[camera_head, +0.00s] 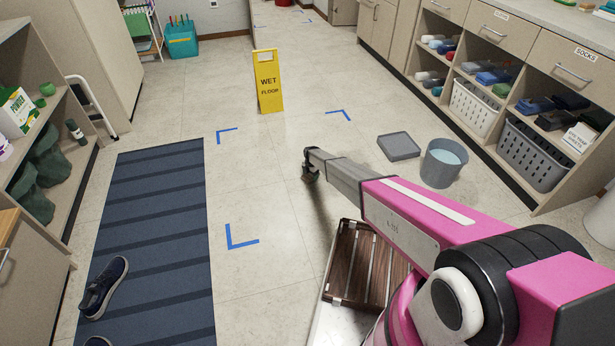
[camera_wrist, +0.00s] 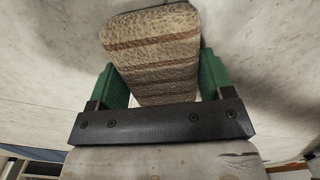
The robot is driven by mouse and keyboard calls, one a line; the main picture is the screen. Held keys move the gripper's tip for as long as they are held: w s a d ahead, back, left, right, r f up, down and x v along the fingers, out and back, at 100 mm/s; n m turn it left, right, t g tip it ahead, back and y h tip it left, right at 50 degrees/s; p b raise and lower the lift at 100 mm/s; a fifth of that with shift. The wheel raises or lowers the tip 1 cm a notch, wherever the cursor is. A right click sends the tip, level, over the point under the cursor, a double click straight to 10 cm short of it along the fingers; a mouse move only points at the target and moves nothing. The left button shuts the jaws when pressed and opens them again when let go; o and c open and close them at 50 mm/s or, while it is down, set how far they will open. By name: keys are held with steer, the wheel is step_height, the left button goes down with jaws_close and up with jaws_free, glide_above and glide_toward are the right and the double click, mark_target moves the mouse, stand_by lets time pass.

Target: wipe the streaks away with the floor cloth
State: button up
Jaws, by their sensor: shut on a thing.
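The floor cloth (camera_wrist: 152,45) is a folded, beige pad with brown stripes in the wrist view. It sits between the two green fingers of my gripper (camera_wrist: 160,76), which is shut on it. In the head view my gripper (camera_head: 311,170) is at the far end of my arm, low over the pale tiles, inside the area of the blue tape corners (camera_head: 238,240). I cannot make out the cloth there, nor tell whether it touches the floor. I cannot pick out clear streaks on the floor (camera_head: 270,205); my arm hides part of it.
A yellow wet-floor sign (camera_head: 268,82) stands behind the taped area. A grey bucket with water (camera_head: 442,163) and a flat grey tray (camera_head: 398,146) are at right, before shelves with baskets (camera_head: 474,108). A dark blue mat (camera_head: 150,240) with a shoe (camera_head: 104,288) lies left.

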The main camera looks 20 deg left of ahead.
steer(key=shift+w+d+f, duration=0.1)
steer(key=shift+w+d, duration=0.45)
steer(key=shift+d, duration=0.35)
steer(key=shift+w+d+f, duration=0.1)
steer(key=shift+w+d, duration=0.4)
steer(key=shift+d, duration=0.35)
